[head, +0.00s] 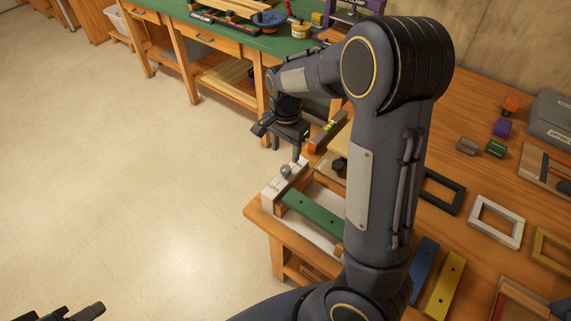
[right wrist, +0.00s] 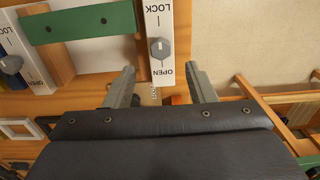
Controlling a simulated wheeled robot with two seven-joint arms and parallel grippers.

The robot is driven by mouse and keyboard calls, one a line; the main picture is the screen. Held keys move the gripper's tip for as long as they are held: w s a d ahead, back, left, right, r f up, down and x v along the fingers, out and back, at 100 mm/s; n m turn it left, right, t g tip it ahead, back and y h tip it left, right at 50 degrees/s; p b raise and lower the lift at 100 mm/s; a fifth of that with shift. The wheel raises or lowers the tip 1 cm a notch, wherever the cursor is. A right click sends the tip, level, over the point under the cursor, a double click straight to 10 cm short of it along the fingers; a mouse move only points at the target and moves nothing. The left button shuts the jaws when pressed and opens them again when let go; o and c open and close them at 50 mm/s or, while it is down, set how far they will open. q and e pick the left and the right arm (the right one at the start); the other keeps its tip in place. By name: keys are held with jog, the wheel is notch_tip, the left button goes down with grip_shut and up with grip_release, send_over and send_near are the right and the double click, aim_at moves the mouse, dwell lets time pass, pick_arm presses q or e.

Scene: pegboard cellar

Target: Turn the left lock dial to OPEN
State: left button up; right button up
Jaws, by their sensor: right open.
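The left lock dial (head: 286,171) is a grey knob on a white plate (head: 270,193) at the near left end of the bench. In the right wrist view the knob (right wrist: 159,48) sits between the words LOCK and OPEN; its exact pointing is unclear. My right gripper (head: 286,150) is open just above the plate's OPEN end. In the wrist view its fingers (right wrist: 160,70) are apart, on either side of the OPEN end, with the knob beyond their tips. My left gripper (head: 84,313) is partly cut off at the bottom left, its opening unclear.
A green bar (head: 312,214) lies beside the dial plate. My right arm hides part of the bench. Frames, including a white one (head: 512,241), lie to the right. Open floor is at left.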

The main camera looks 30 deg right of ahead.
aim_at(286, 168)
notch_tip(286, 168, down, 8)
jog(key=shift+w+d+r, duration=0.1)
jog(key=shift+d+r, duration=0.05)
jog(key=shift+c, duration=0.2)
jog(key=c, duration=0.9)
